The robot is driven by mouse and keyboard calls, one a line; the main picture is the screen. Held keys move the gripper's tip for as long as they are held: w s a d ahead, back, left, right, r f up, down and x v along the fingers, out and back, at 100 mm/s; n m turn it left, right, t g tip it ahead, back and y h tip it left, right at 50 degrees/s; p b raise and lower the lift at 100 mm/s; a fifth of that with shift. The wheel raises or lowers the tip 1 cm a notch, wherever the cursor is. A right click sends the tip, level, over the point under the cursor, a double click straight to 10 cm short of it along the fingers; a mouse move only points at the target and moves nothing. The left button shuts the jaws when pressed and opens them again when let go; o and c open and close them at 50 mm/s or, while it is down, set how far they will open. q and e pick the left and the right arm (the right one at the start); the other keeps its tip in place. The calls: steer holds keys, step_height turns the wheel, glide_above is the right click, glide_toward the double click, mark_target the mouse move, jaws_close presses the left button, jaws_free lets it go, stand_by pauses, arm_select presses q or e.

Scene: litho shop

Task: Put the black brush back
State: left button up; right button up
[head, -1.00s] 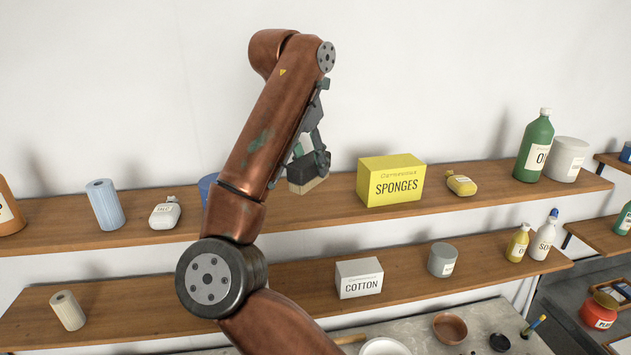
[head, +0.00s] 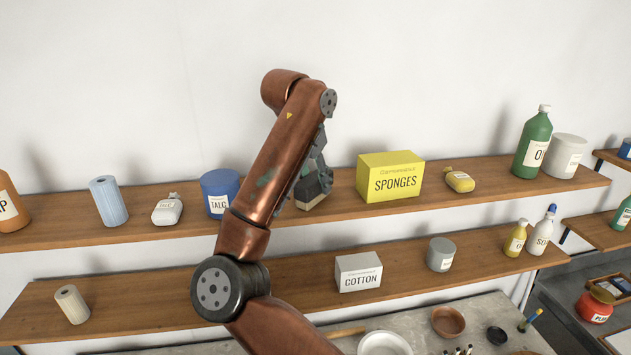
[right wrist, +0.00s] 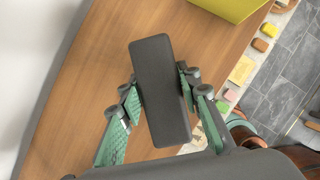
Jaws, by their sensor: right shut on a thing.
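The black brush (head: 308,190) is a dark block with a pale underside. In the head view it is at the upper shelf (head: 270,232), between the blue talc tub and the yellow sponges box. My right gripper (head: 320,174) is shut on it from above, partly hidden by my arm. In the right wrist view the brush (right wrist: 160,92) shows as a dark oblong between the green-padded fingers, over the wooden shelf board. I cannot tell whether its underside touches the board. My left gripper is not in view.
A yellow sponges box (head: 392,182) stands right of the brush. A blue talc tub (head: 219,185) stands to the left, partly behind my arm. The lower shelf holds a cotton box (head: 358,277) and a grey tub (head: 440,255).

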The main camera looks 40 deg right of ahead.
steer(key=o, duration=1.1)
steer(key=shift+f, duration=0.15)
steer(key=shift+w+a+r, duration=0.1)
steer(key=shift+a+r, duration=0.05)
steer(key=shift+r, duration=0.4)
steer(key=v, duration=1.1)
steer(key=shift+r, duration=0.15)
